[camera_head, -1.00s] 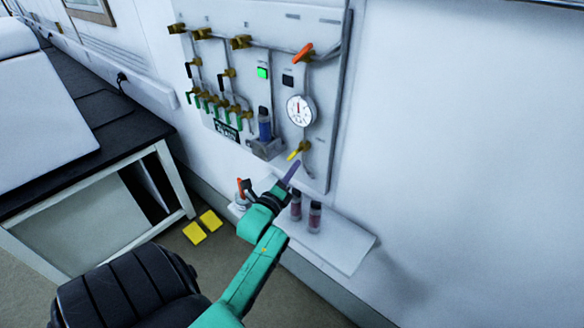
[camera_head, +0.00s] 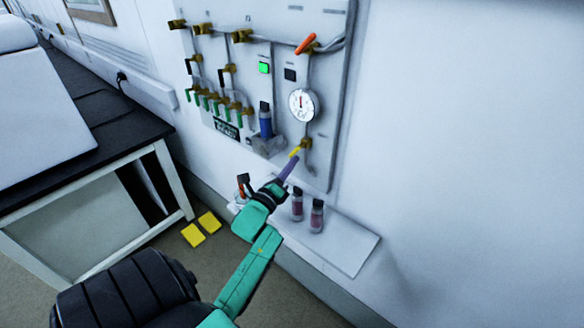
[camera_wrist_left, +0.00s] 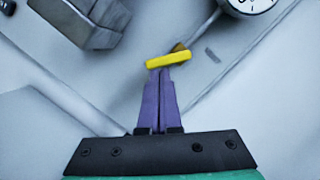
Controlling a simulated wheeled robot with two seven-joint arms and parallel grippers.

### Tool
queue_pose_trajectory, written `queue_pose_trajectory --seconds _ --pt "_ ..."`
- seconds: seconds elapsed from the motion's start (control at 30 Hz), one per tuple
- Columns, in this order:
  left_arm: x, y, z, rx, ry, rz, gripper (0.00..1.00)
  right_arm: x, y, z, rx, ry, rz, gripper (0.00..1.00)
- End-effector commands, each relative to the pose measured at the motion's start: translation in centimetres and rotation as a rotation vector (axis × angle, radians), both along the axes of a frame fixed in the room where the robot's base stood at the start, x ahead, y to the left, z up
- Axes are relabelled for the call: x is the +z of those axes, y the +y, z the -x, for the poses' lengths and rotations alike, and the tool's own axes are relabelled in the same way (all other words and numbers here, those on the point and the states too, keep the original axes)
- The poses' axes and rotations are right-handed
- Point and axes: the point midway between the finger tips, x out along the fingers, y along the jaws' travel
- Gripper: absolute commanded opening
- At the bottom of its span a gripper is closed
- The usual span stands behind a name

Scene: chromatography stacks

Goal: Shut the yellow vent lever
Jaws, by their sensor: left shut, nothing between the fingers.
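The yellow vent lever (camera_head: 296,150) sits on a brass valve low on the wall panel, below the round gauge. In the head view it slants down to the left from the valve. In the left wrist view the lever (camera_wrist_left: 168,60) lies nearly crosswise, its right end slightly higher, just at the tips of my left gripper. My left gripper (camera_head: 291,163) has purple fingers, pressed together and empty; the wrist view shows its tips (camera_wrist_left: 158,70) at the lever. I cannot tell whether they touch it. My right gripper is not in view.
The gauge (camera_head: 303,105) and an orange-red lever (camera_head: 306,43) are above on the panel (camera_head: 335,100). A blue-filled bottle (camera_head: 265,121) stands in a grey holder at left. Two dark vials (camera_head: 316,215) stand on a white shelf (camera_head: 350,250) below. Wall at right is clear.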

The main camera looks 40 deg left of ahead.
Motion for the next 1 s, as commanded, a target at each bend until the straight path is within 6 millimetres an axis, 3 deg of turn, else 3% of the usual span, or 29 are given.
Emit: queue_pose_trajectory --seconds 0.27,1.0 --pt "-0.3 0.5 0.0 0.001 0.0 -0.099 0.0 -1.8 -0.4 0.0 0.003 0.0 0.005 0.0" --pt "0.5 2.5 0.1 0.0 0.011 -0.664 0.0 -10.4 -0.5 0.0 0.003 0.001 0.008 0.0"
